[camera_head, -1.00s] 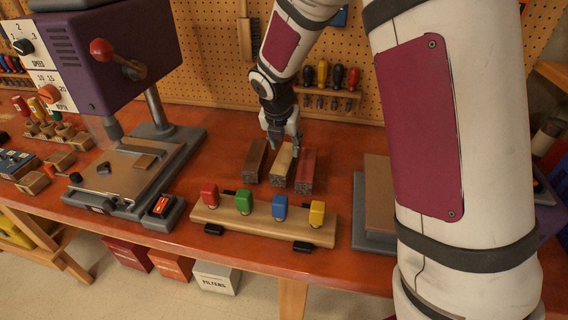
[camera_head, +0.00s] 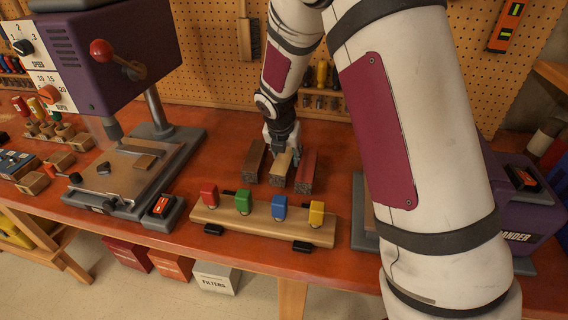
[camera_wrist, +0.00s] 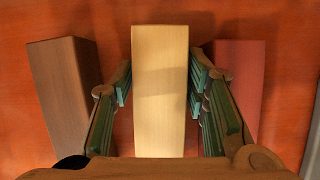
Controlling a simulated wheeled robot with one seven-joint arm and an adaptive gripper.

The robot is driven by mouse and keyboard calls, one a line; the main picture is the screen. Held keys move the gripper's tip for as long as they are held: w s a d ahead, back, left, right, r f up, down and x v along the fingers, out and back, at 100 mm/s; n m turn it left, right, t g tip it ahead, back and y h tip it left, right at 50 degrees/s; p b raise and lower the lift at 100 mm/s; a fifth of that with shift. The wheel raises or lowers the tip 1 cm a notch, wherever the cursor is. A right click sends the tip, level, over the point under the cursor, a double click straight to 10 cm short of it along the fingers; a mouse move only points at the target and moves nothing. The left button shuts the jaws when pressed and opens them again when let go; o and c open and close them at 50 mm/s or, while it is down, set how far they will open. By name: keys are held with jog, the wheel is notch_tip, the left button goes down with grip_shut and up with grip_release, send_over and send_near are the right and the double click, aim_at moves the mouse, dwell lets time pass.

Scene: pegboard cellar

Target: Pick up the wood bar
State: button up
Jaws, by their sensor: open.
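Three bars lie side by side on the red-brown bench. The light wood bar (camera_head: 281,170) is in the middle, with a dark brown bar (camera_head: 254,161) on its left and a reddish bar (camera_head: 305,172) on its right. In the wrist view the pale bar (camera_wrist: 160,92) runs between the two green-padded fingers of my gripper (camera_wrist: 160,88). The fingers are open, one on each side, with narrow gaps to the bar. In the head view my gripper (camera_head: 283,152) is low over the far part of the pale bar and partly hides it.
A wooden rack (camera_head: 262,222) with red, green, blue and yellow blocks stands in front of the bars. A drill press (camera_head: 120,170) is to the left. The brown and red bars stand close beside my fingers. A pegboard with tools is behind.

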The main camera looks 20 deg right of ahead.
jog(key=shift+f, duration=0.1)
jog(key=shift+c, duration=0.6)
jog(key=c, duration=0.8)
